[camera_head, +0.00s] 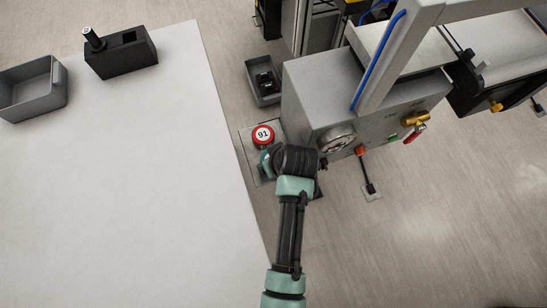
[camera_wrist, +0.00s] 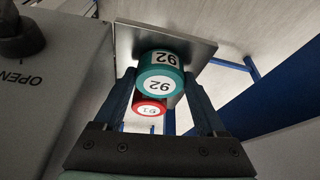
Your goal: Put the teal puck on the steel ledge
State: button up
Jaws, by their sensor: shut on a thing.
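The teal puck (camera_wrist: 160,72), marked 92, sits between the two fingers of my gripper (camera_wrist: 160,82), which is shut on it. In the head view a teal edge (camera_head: 265,160) shows beside my dark wrist, which hides most of the gripper. The steel ledge (camera_head: 245,143) is a flat plate by the grey machine; it also shows in the wrist view (camera_wrist: 200,46), close to the teal puck. A red puck (camera_head: 263,136), marked 91, stands on the ledge. I cannot tell whether the teal puck touches the ledge.
The grey machine (camera_head: 310,95), with a dial and valve handles, stands right of the ledge. A grey bin (camera_head: 263,96) with dark items is behind it. The white table (camera_head: 120,190) at left holds a grey tray (camera_head: 57,98) and a dark block (camera_head: 122,58); its front is clear.

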jog(key=shift+f, duration=0.15)
jog(key=o, duration=1.1)
jog(key=shift+o, duration=0.2)
jog(key=p+v, duration=0.2)
jog(key=v, duration=1)
jog(key=shift+r, duration=0.2)
jog(key=shift+d, duration=0.1)
